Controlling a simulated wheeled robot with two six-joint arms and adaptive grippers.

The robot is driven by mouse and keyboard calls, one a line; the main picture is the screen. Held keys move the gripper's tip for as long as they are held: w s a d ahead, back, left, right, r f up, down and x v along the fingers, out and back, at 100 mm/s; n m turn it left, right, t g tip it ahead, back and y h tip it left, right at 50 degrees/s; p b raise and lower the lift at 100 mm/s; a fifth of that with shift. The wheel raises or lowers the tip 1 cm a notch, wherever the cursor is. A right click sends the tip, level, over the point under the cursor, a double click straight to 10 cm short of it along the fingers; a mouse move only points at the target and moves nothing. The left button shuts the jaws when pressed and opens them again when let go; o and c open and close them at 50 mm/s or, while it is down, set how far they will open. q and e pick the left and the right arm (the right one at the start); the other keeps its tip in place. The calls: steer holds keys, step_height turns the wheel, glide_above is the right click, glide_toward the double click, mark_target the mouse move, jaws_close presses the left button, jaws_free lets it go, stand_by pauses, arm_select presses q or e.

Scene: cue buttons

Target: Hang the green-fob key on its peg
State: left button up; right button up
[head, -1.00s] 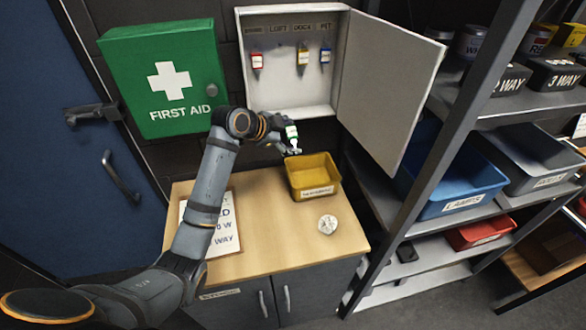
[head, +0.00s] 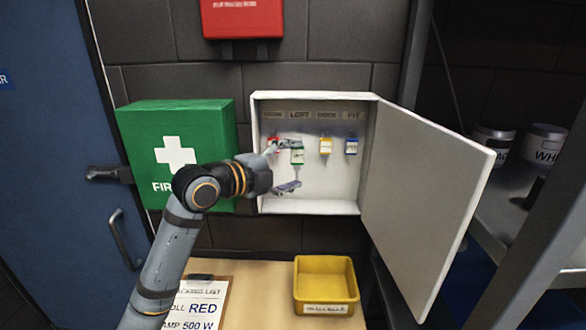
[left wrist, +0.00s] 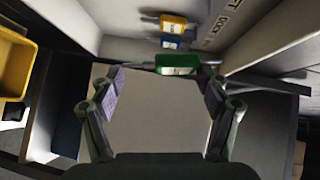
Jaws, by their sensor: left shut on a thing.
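The green-fob key (head: 297,157) is held at my left gripper (head: 293,166), in front of the open key cabinet (head: 315,207). In the head view it sits below the LOFT label (head: 299,115), between the red-fob key (head: 273,143) and the yellow-fob key (head: 325,146). In the left wrist view the green fob (left wrist: 177,64) lies across the space between the fingertips of my left gripper (left wrist: 166,70). The peg under LOFT is too small to make out, and I cannot tell whether the key touches it. My right gripper is out of view.
A blue-fob key (head: 351,146) hangs under PIT. The cabinet door (head: 425,180) stands open to the right. A green first aid box (head: 140,125) is close on the left. A yellow tray (head: 325,264) and a clipboard (head: 215,290) lie on the worktop below.

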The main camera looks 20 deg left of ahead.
arm_select(q)
steer(key=shift+w+f, duration=0.1)
steer(key=shift+w, duration=0.75)
steer(key=shift+w+a, duration=0.1)
steer(key=shift+w, duration=0.45)
steer(key=w+a, duration=0.2)
steer(key=w, duration=0.3)
steer(key=shift+w+f, duration=0.25)
steer(key=shift+w, duration=0.1)
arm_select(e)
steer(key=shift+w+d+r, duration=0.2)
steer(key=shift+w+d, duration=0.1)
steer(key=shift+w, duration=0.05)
arm_select(q)
steer(key=shift+d+r, duration=0.1)
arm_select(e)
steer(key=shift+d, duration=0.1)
